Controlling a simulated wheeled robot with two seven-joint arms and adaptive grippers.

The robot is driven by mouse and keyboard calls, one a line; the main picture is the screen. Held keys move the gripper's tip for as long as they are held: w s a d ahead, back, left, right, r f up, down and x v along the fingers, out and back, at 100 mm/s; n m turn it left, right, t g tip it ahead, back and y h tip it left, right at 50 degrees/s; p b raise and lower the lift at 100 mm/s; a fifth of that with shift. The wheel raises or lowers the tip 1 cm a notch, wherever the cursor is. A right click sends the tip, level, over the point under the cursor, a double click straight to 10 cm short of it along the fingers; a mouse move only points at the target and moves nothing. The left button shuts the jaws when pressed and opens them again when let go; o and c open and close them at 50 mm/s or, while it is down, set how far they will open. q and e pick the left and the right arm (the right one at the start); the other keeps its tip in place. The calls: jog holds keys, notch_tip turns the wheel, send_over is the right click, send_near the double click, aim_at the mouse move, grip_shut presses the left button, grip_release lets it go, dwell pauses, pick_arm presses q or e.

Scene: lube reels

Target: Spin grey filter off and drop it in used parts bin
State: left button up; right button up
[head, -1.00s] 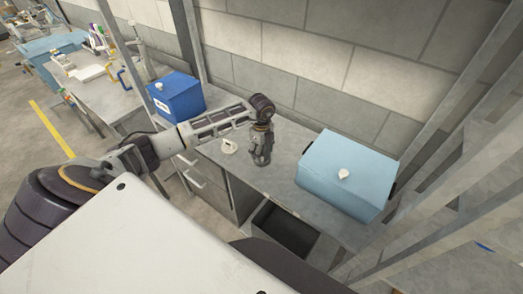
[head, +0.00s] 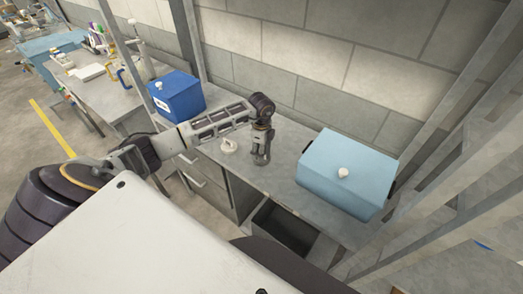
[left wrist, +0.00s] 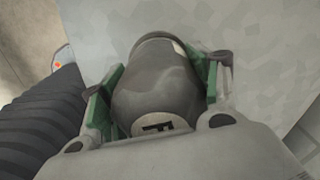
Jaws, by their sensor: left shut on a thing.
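The grey filter (left wrist: 155,85), a dark rounded cylinder with a pale marked end, fills the middle of the left wrist view. My left gripper (left wrist: 158,88) is shut on it, with a green-lined finger on each side. In the head view my left gripper (head: 261,160) points down over the middle of the grey bench. The filter is hard to make out there, and I cannot tell whether it touches anything below. My right gripper is out of view.
A light blue box (head: 345,170) with a white knob stands right of the gripper. A dark blue box (head: 178,98) stands at the bench's left end. A small white part (head: 229,146) lies left of the gripper. Metal posts rise at the right.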

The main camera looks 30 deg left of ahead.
pick_arm(q)
jog(key=shift+s+d+f+n, duration=0.1)
jog(key=shift+s+f+n, duration=0.15)
jog(key=shift+n, duration=0.3)
jog(key=shift+s+d+f+n, duration=0.1)
jog(key=shift+f+n, duration=0.2)
jog(key=shift+n, duration=0.25)
jog(key=o, duration=1.3)
jog(key=shift+w+a+f, duration=0.1)
jog(key=shift+w, duration=0.15)
jog(key=o, duration=0.3)
jog(key=shift+r, duration=0.25)
jog(key=shift+a, duration=0.1)
jog(key=shift+w+r, duration=0.1)
jog(key=shift+r, duration=0.05)
